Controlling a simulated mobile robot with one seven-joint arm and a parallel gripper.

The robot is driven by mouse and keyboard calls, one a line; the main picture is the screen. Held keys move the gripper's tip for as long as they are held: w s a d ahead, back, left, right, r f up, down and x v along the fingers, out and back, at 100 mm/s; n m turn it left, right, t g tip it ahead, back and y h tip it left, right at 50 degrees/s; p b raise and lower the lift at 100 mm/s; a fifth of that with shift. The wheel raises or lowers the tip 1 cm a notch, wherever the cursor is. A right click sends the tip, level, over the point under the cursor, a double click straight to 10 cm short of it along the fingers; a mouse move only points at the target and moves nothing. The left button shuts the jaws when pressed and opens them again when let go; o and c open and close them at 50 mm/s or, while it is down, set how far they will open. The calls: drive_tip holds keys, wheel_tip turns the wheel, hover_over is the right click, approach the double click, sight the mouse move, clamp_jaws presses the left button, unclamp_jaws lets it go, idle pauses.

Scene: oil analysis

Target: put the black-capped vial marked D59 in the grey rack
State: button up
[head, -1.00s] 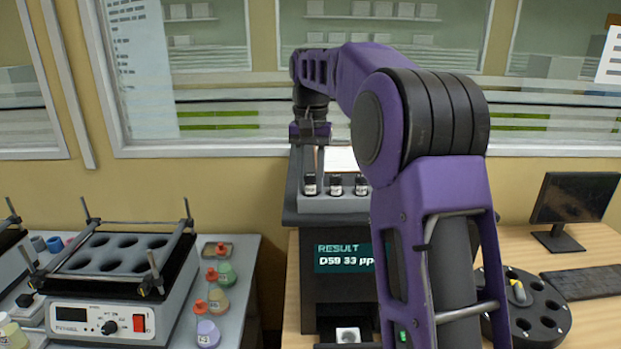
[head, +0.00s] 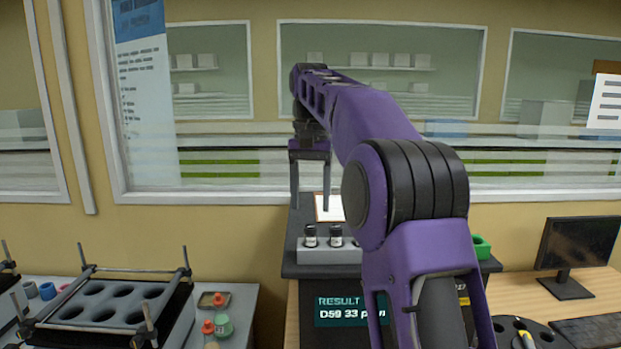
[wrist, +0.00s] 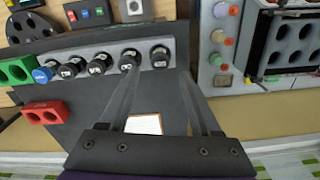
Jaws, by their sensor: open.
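The grey rack (head: 312,258) stands on top of a dark analyser. In the wrist view the grey rack (wrist: 178,48) holds a row of several black-capped vials and one blue-capped vial (wrist: 42,74) at its left end. The end black-capped vial (wrist: 160,57) is nearest the fingers; it is also the leftmost vial (head: 310,237) in the head view. The vial labels are too small to read, so I cannot tell which is D59. My gripper (head: 311,205) is open and empty above and behind the rack; its fingers also show in the wrist view (wrist: 160,75).
The analyser screen (head: 348,311) reads RESULT, D59 33. A green block (wrist: 18,70) and a red block (wrist: 45,113) with holes are near the rack. A white card (wrist: 144,124) lies on the analyser top. A shaker (head: 100,310) stands at left, a monitor (head: 580,250) at right.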

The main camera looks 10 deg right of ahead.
sight(310, 227)
drive_tip(key=shift+r, duration=2.4)
